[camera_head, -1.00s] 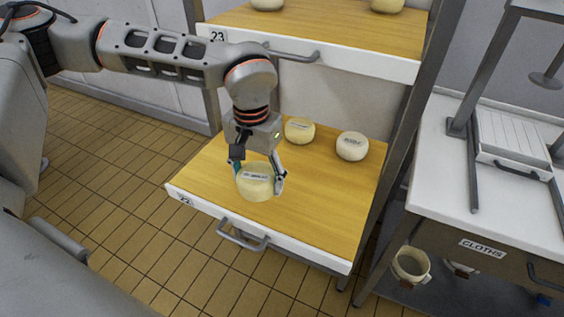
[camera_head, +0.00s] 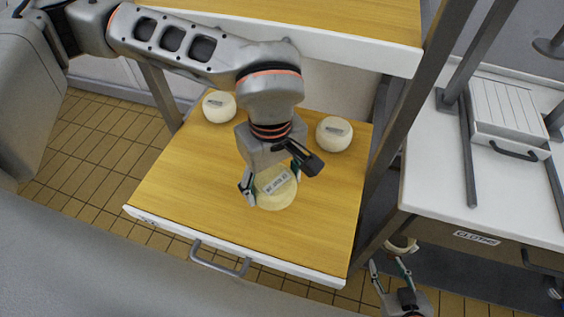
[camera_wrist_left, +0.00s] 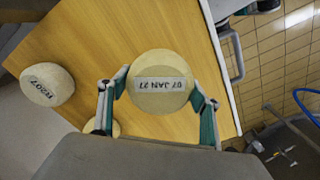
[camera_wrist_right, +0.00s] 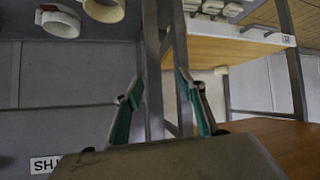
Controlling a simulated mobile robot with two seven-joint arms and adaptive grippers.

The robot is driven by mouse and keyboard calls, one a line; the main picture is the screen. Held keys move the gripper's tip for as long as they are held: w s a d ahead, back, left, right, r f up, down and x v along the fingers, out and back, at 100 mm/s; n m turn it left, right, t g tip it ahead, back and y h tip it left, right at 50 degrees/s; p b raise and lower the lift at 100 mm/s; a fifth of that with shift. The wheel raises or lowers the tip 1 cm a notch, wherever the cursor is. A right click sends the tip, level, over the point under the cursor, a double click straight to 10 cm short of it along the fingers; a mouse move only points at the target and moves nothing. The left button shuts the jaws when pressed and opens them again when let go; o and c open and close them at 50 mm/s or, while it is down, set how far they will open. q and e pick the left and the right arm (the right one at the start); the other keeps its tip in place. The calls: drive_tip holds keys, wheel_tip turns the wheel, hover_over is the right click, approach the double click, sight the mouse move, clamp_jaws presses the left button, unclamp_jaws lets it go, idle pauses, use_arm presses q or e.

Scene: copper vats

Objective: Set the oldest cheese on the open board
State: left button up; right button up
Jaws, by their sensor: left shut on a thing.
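My left gripper (camera_head: 272,182) is shut on a pale round cheese (camera_head: 277,192) over the pulled-out wooden board (camera_head: 185,190). In the left wrist view the held cheese (camera_wrist_left: 160,98) sits between both fingers, its label seeming to read 07 JAN 27. I cannot tell whether it touches the board. A second cheese (camera_head: 219,106) stands at the board's back left and a third cheese (camera_head: 333,134) at its back right; both bear labels too small to read in the head view. My right gripper (camera_head: 392,272) is low at the bottom right; in its wrist view the fingers (camera_wrist_right: 158,95) are apart and empty.
Another wooden shelf (camera_head: 350,15) hangs above the back of the board. A dark rack post (camera_head: 410,120) stands right of it, then a white counter (camera_head: 435,190) with a drawer labelled CLOTHS. The board's front handle (camera_head: 220,262) juts out. The board's front left is clear.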

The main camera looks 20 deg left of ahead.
use_arm(q)
drive_tip(key=shift+d, duration=0.25)
drive_tip(key=shift+n, duration=0.3)
drive_tip(key=shift+s+f, duration=0.1)
drive_tip(key=shift+f+b, duration=0.3)
drive_tip(key=shift+f, duration=0.15)
wheel_tip(320, 180, down, 2)
drive_tip(key=shift+b, duration=0.45)
drive_tip(key=shift+f, duration=0.6)
use_arm(e)
drive_tip(key=shift+d+f, duration=0.15)
drive_tip(key=shift+f, duration=0.6)
drive_tip(key=shift+w+r, duration=0.15)
drive_tip(key=shift+f, duration=0.3)
